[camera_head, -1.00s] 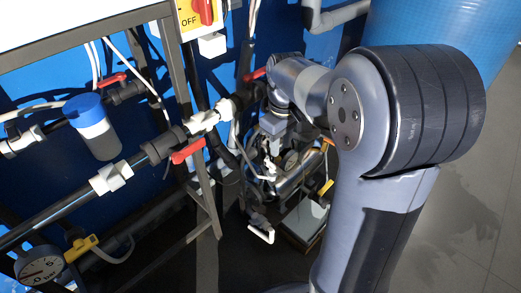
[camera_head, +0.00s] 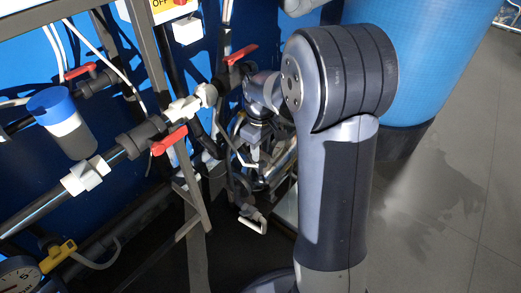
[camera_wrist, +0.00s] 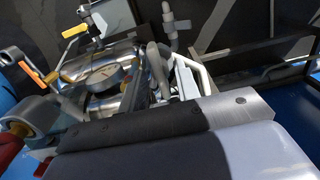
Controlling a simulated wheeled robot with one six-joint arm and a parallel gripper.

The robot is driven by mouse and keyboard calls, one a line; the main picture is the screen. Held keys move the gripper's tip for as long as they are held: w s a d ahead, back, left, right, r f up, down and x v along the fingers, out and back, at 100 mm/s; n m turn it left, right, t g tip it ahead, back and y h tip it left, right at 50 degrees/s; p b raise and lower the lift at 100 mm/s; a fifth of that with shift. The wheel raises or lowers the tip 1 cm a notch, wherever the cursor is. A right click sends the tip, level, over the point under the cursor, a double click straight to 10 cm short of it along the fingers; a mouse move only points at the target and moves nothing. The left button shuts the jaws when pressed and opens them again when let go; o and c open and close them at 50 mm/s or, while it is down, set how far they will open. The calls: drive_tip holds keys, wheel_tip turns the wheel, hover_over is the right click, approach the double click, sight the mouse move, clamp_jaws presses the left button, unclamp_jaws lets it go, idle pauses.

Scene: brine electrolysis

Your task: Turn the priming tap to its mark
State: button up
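My gripper (camera_head: 256,148) hangs below my wrist among the dark pipework, left of my forearm. Its fingers are too small and dark there to read. A tap with a white lever (camera_head: 254,222) sits low, below my gripper and apart from it. I cannot tell which is the priming tap, and no mark is readable. The pale body at the bottom of the wrist view hides what lies under it.
Red-handled valves sit on the pipes, one upper (camera_head: 240,54) and one lower (camera_head: 170,140). A blue-capped filter (camera_head: 62,122), a yellow-handled valve (camera_head: 58,256) and a gauge (camera_head: 18,278) stand left. A blue tank (camera_head: 425,60) stands right; floor beyond is clear.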

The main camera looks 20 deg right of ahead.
clamp_jaws()
idle(0.3)
drive_tip(key=shift+m+p, duration=0.3)
drive_tip(key=shift+m, duration=0.1)
drive_tip(key=shift+r+m+p, duration=0.1)
drive_tip(key=shift+m+p, duration=0.6)
drive_tip(key=shift+m, duration=0.2)
drive_tip(key=m+p, duration=0.2)
drive_tip(key=m, duration=0.1)
drive_tip(key=shift+m, duration=0.4)
drive_tip(key=m+p, duration=0.2)
drive_tip(key=m, duration=0.4)
drive_tip(key=m+p, duration=0.1)
drive_tip(key=m, duration=0.4)
drive_tip(key=shift+m, duration=0.4)
